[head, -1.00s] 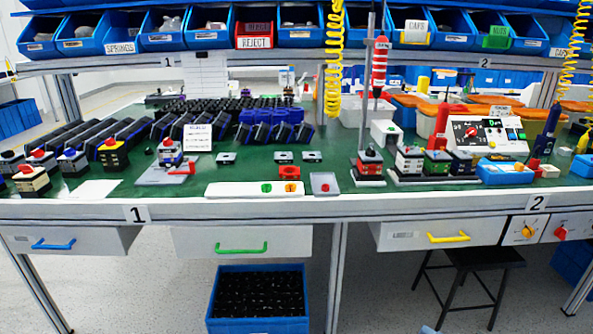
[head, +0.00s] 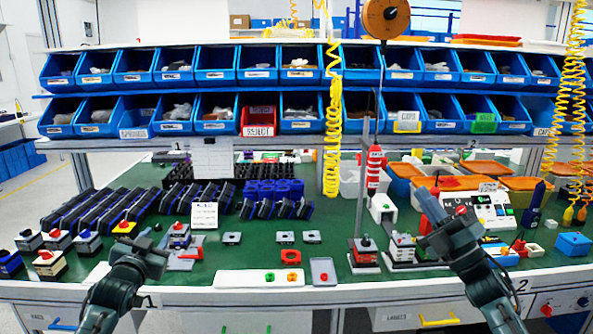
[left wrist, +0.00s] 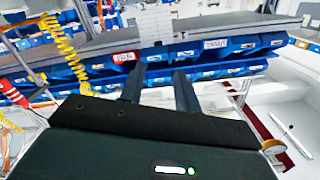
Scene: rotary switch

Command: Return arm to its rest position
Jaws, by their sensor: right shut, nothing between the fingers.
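My left gripper (head: 150,236) is raised over the front left edge of the green workbench (head: 215,262), close to the rotary switches there. In the left wrist view its two dark fingers (left wrist: 160,88) are apart with nothing between them. My right gripper (head: 432,205) is raised in front of the white control box (head: 488,208) on the right half of the bench. Its fingers are together and it holds nothing. A switch with a yellow top and red knob (head: 124,228) stands just behind the left gripper, partly hidden by it.
Assembled switches (head: 46,262) stand at the far left. A white panel with coloured buttons (head: 262,279) and a grey tray (head: 323,271) lie at the front middle. A red screwdriver (head: 374,170) hangs by a metal stand. Blue bins (head: 216,108) line the shelves behind.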

